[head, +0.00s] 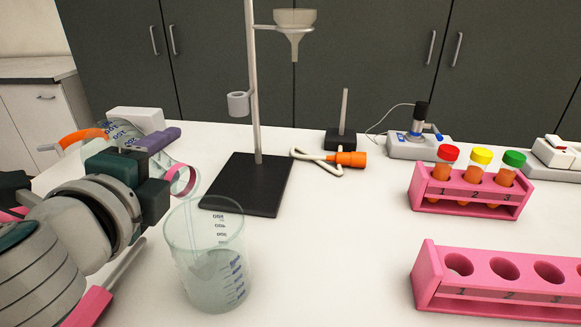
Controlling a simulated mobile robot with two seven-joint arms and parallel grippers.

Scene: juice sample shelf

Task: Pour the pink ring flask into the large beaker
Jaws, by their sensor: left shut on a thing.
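The large beaker (205,262) stands upright on the white table, clear with blue graduation marks. It seems to hold some pale contents low down; I cannot tell how much. My left gripper (160,168) is just left of and above the beaker's rim, shut on the pink ring flask (183,181). The flask is clear glass with a pink ring and looks tilted toward the beaker. Most of its body is hidden behind the gripper, and I cannot clearly make out its contents. My right gripper is out of view.
A stand with a black base (245,185) and funnel (295,30) is behind the beaker. A pink rack (470,200) with capped tubes and an empty pink rack (490,285) are at right. Another marked vessel (120,130) is behind my arm. Table right of the beaker is clear.

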